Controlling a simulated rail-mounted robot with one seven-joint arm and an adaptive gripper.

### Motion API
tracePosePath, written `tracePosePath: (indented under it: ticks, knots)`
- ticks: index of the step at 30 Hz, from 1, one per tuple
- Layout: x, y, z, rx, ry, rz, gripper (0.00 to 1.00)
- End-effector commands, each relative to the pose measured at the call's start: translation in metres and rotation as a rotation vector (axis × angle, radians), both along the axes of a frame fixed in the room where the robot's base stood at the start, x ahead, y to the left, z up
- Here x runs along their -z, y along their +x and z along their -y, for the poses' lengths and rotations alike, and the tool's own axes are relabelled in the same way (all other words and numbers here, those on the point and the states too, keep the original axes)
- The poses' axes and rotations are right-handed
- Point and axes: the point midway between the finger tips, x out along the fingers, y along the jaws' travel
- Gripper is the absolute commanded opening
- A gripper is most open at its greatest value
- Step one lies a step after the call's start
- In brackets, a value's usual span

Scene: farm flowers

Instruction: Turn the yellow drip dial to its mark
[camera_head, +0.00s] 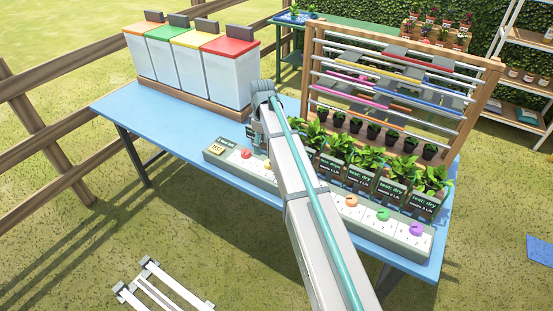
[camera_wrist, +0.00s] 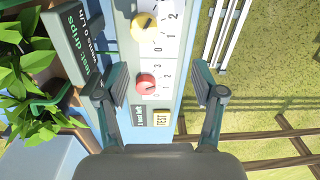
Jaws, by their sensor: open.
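The yellow dial (camera_wrist: 144,27) is a round knob on a pale panel (camera_head: 414,243), near the top of the wrist view. Numbers are printed beside it; I cannot tell its mark or exact setting. My gripper (camera_wrist: 160,88) is open and empty above the panel. Its fingers straddle the panel near the red dial, with the yellow dial beyond the fingertips.
A yellow test button (camera_wrist: 162,118) is at the panel's end. Orange (camera_head: 351,201), green (camera_head: 383,215) and purple (camera_head: 416,230) dials are farther along. Potted plants (camera_head: 390,170) with signs stand behind the panel. Lidded bins (camera_head: 228,75) and a wooden rack (camera_head: 487,88) stand on the blue table (camera_head: 150,118).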

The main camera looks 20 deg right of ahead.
Motion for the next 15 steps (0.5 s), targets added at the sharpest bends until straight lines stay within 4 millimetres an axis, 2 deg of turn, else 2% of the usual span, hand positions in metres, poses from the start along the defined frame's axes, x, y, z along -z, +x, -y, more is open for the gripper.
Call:
tracePosePath:
  ticks: [1,5,11,15]
  knots:
    - [-0.007,0.009,0.005,0.006,-0.006,0.003,0.68]
    - [-0.008,0.012,0.009,0.012,-0.012,0.004,0.68]
    - [0.011,0.01,0.009,0.013,-0.013,0.002,0.68]
    - [0.033,0.009,0.008,0.013,-0.012,0.001,0.68]
